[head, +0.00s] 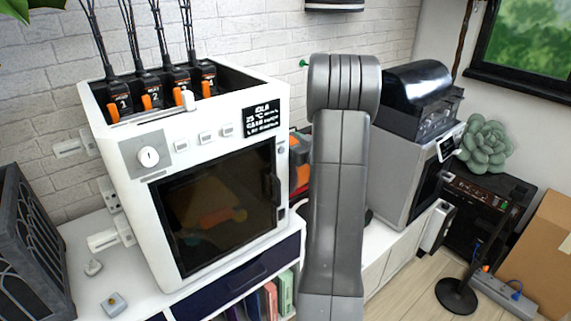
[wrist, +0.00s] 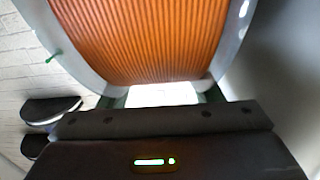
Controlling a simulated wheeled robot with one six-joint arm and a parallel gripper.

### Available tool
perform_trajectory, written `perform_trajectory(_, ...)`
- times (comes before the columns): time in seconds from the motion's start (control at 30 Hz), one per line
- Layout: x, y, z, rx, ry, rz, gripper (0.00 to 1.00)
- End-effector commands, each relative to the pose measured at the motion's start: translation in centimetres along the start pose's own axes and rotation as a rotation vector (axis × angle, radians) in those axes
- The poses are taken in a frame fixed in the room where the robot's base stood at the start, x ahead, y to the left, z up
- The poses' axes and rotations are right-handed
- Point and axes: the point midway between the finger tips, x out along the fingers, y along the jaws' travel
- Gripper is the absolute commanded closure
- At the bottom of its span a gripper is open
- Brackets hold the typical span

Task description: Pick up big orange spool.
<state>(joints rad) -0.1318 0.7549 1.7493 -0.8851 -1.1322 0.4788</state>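The big orange spool (wrist: 140,38) fills the upper middle of the wrist view, close to the camera. It has ribbed orange windings between pale grey flanges. My gripper (wrist: 160,96) is at the bottom of that view, with a dark body and a small green light. Its dark green fingers stand apart beside a bright white gap, just below the spool's lower edge. Their tips are partly hidden, and I cannot see whether they touch the flanges. In the head view my raised grey arm hides the gripper, and I cannot make out the spool there.
A white cabinet printer (head: 213,150) with a dark glass door stands left of my arm. A grey machine (head: 398,175) with a black-lidded box (head: 418,95) stands right. A green peg (wrist: 54,55) shows against the brick wall. A cardboard box (head: 548,255) is far right.

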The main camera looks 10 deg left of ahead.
Motion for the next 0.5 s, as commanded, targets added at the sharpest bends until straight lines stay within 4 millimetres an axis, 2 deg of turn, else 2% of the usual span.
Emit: perform_trajectory(0.5, 0.0, 0.1, -1.1, -0.005, 0.007, 0.000, 0.72)
